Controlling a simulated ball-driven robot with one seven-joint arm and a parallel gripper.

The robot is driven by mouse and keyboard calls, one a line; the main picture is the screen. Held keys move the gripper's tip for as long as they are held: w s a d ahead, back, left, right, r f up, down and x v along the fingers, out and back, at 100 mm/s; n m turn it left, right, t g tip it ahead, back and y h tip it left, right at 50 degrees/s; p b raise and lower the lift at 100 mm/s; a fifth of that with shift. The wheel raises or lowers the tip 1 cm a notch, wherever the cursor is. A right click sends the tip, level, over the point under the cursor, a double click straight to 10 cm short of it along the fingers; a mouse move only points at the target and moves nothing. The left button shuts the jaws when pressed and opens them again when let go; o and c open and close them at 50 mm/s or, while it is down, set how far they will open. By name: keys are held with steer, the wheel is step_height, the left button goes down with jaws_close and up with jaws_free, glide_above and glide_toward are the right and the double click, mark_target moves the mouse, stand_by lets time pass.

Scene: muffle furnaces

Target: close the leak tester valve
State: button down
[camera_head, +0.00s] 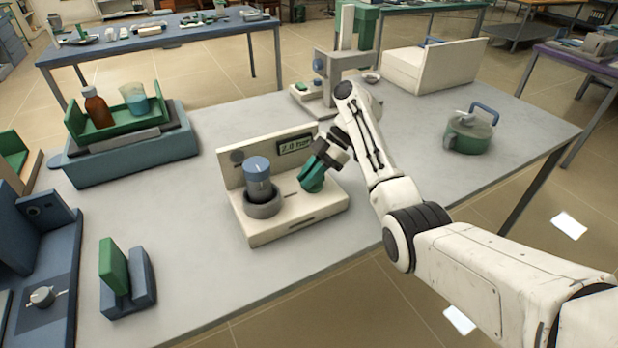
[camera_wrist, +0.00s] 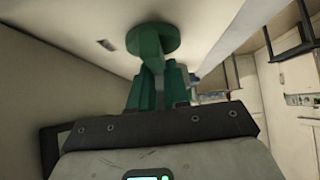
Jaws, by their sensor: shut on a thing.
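The leak tester (camera_head: 290,228) is a cream L-shaped unit with a small display on its back panel. A grey, blue-topped cylinder (camera_head: 259,180) stands in a round grey holder on its left side. My gripper (camera_head: 313,178) is at the right side of the tester, pointing down at its base. In the wrist view, the valve (camera_wrist: 153,38) shows as a green round disc with a handle rising from it. My gripper (camera_wrist: 157,80) is shut on that handle with its green fingers. The fingers hide part of the handle, and its exact angle is hard to tell.
The tester stands on a grey table (camera_head: 190,255). A blue tray with a bottle and beaker (camera_head: 130,155) is at left, and a green block in a blue holder (camera_head: 125,280) at front left. A green lidded pot (camera_head: 468,135) is at right. The table between is clear.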

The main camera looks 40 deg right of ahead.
steer(key=shift+s+f, duration=0.2)
steer(key=shift+f, duration=0.2)
steer(key=c, duration=1.1)
jaws_free()
steer(key=shift+d, duration=0.1)
steer(key=p+v, duration=0.2)
steer(key=v, duration=0.9)
steer(key=shift+w+r, duration=0.2)
steer(key=shift+r, duration=0.05)
steer(key=shift+p, duration=0.3)
